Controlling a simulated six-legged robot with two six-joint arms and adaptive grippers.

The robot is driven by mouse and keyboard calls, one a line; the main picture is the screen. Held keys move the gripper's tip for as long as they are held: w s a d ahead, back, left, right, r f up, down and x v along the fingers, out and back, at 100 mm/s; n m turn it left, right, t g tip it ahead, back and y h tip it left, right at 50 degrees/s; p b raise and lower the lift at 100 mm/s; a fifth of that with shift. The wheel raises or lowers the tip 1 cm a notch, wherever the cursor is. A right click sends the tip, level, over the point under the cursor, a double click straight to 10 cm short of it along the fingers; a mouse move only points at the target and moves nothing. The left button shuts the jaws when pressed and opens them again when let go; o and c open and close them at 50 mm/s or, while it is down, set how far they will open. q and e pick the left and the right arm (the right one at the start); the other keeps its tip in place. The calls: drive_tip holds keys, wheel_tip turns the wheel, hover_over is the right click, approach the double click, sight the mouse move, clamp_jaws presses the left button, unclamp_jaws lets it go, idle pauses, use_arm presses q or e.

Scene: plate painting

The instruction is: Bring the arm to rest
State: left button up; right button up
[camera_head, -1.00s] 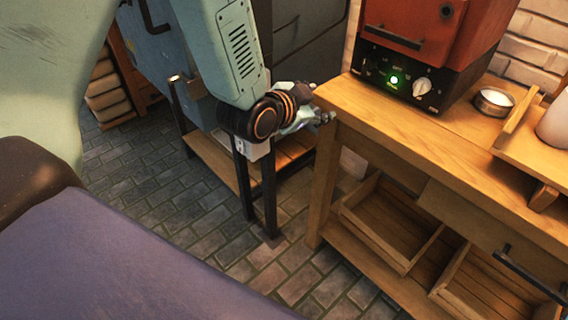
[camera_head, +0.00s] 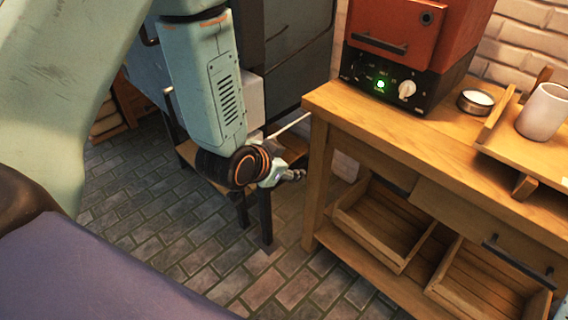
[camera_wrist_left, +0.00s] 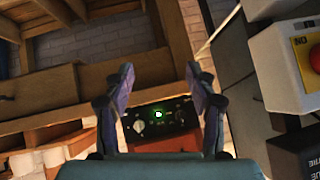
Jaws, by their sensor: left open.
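My left gripper (camera_head: 291,175) hangs beside the left end of the wooden workbench (camera_head: 320,97), below its top and apart from it in the head view. In the left wrist view its two fingers (camera_wrist_left: 160,85) stand wide apart with nothing between them. Between and beyond the fingers that view shows the bench and the control panel with a green light (camera_wrist_left: 158,114). My right gripper is not in view.
A red kiln (camera_head: 400,30) stands on the bench, with a small bowl (camera_head: 476,101) and a white cup (camera_head: 545,111) to its right. Wooden crates (camera_head: 385,222) sit on the lower shelf. A low stand (camera_head: 262,215) is behind my left arm. The brick floor in front is clear.

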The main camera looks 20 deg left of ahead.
use_arm(q)
drive_tip(key=shift+f, duration=0.1)
idle(0.4)
drive_tip(key=s+f+n+g, duration=0.1)
drive_tip(key=s+f+g, duration=0.2)
drive_tip(key=s, duration=0.7)
drive_tip(key=s+a+f+n+g+y, duration=0.1)
drive_tip(key=s+f+n+g, duration=0.1)
drive_tip(key=s+f, duration=0.6)
drive_tip(key=s+f+n+g, duration=0.2)
drive_tip(key=s+f+g, duration=0.2)
drive_tip(key=s, duration=0.9)
wheel_tip(320, 180, down, 2)
drive_tip(key=shift+s+a+g, duration=0.15)
drive_tip(key=shift+g, duration=0.25)
